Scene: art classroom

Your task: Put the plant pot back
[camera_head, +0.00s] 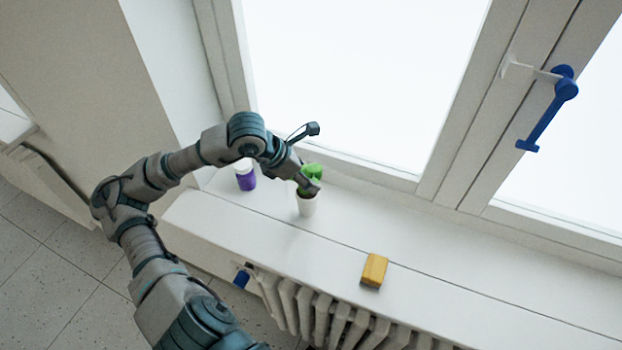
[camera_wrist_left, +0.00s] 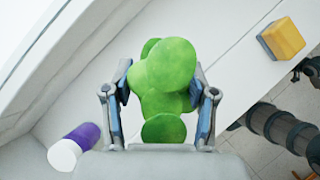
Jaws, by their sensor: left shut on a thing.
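The plant pot (camera_head: 306,206) is a small white pot with a green plant on top, upright at the windowsill (camera_head: 430,290). My left gripper (camera_head: 309,186) is at the plant from above and is shut on it. In the left wrist view the green plant (camera_wrist_left: 166,80) sits between the two fingers of the left gripper (camera_wrist_left: 160,105), which touch it on both sides. The white pot is hidden below the plant there. I cannot tell whether the pot rests on the sill or hangs just above it. My right gripper is not in view.
A purple bottle with a white cap (camera_head: 245,175) stands left of the pot. A yellow block (camera_head: 374,270) lies on the sill to the right. A radiator (camera_head: 320,315) is below the sill.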

